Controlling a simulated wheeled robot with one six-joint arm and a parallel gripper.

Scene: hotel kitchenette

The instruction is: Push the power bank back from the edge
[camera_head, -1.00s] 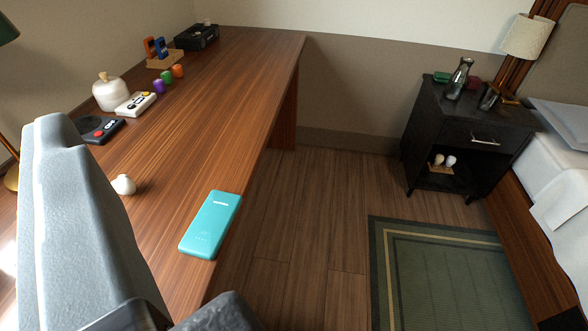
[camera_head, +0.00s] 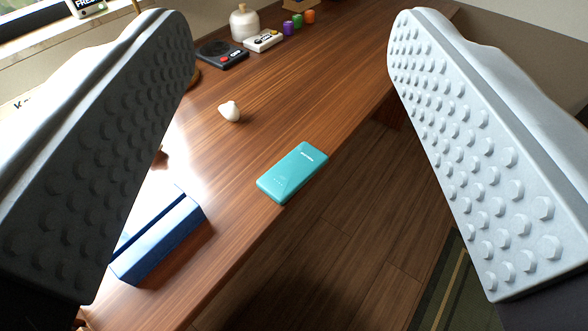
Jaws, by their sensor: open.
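The teal power bank (camera_head: 293,172) lies flat on the wooden desk (camera_head: 225,265) at its long edge, in the middle of the view. Its right side is at or slightly past the edge; I cannot tell how much overhangs. My gripper (camera_head: 290,50) is open, with one grey studded finger at the left of the view and one at the right. The power bank shows between the fingers, apart from both. Nothing is held.
A small white object (camera_head: 230,111) sits left of the power bank. A blue block (camera_head: 160,238) is nearer, beside the left finger. Farther back stand a dark device (camera_head: 221,54), a white jar (camera_head: 244,22) and a light controller (camera_head: 263,41). Floor lies right of the edge.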

